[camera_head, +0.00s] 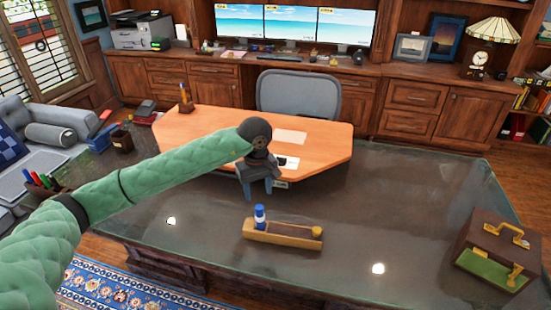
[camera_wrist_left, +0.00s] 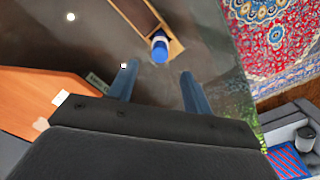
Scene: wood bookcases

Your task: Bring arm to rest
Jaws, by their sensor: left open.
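My left arm (camera_head: 150,180), in a green quilted sleeve, reaches in from the left of the head view. Its left gripper (camera_head: 262,192) hangs above the dark glossy desk (camera_head: 370,220), behind a wooden tray (camera_head: 290,237). In the wrist view the two fingers of the left gripper (camera_wrist_left: 158,82) stand wide apart with nothing between them. A blue-and-white bottle (camera_head: 260,216) stands in the left part of the tray. The bottle (camera_wrist_left: 160,48) and tray (camera_wrist_left: 135,12) also show beyond the fingertips in the wrist view. My right gripper does not show.
A wooden box with brass handles (camera_head: 500,245) stands at the desk's right end. An orange-topped desk (camera_head: 210,130) and a grey chair (camera_head: 300,95) are behind. A pen cup (camera_head: 42,190) is at left. Bare desk surface lies around the tray.

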